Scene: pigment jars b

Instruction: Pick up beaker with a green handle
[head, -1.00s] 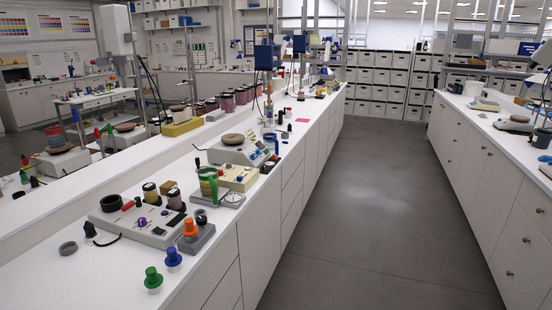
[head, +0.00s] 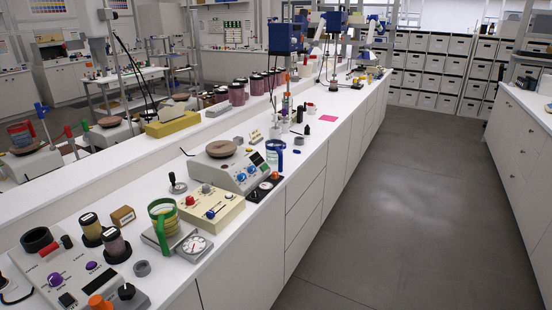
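The beaker with a green handle (head: 164,219) stands upright on a small grey scale (head: 185,243) with a round dial, on the near white bench at lower left. Its green handle faces toward me, and the clear glass has green bands around it. Another beaker with a blue handle (head: 274,154) stands further back on the same bench. Neither of my grippers shows in the head view.
Close around the green beaker are a cream control box (head: 211,208), jars (head: 115,245) and a small brown box (head: 122,216). A hotplate (head: 231,169) stands behind. The grey floor (head: 390,220) along the bench's right side is clear.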

